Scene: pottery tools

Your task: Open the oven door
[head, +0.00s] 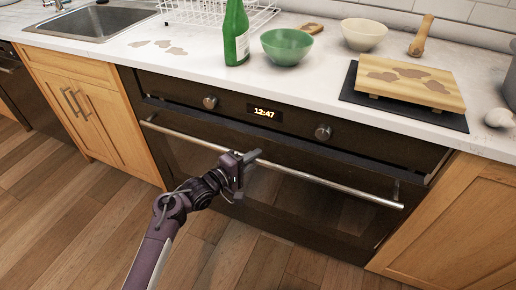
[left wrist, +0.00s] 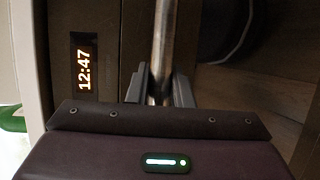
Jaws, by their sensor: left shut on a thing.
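The black oven (head: 280,133) is built in under the counter, with a clock reading 12:47 and two knobs on its panel. Its door (head: 300,205) has dark glass and a long silver bar handle (head: 330,184). The door looks shut or nearly so; I cannot tell if there is a small gap. My left gripper (head: 246,158) is at the middle of the handle. In the left wrist view its fingers (left wrist: 160,88) stand on either side of the handle bar (left wrist: 162,45), shut on it. My right gripper is not in view.
On the counter (head: 190,75) stand a green bottle (head: 236,35), a green bowl (head: 287,47), a cream bowl (head: 363,35) and a wooden board (head: 405,84) on a dark mat. Wooden cabinets (head: 95,110) flank the oven. The wood floor (head: 60,215) in front is clear.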

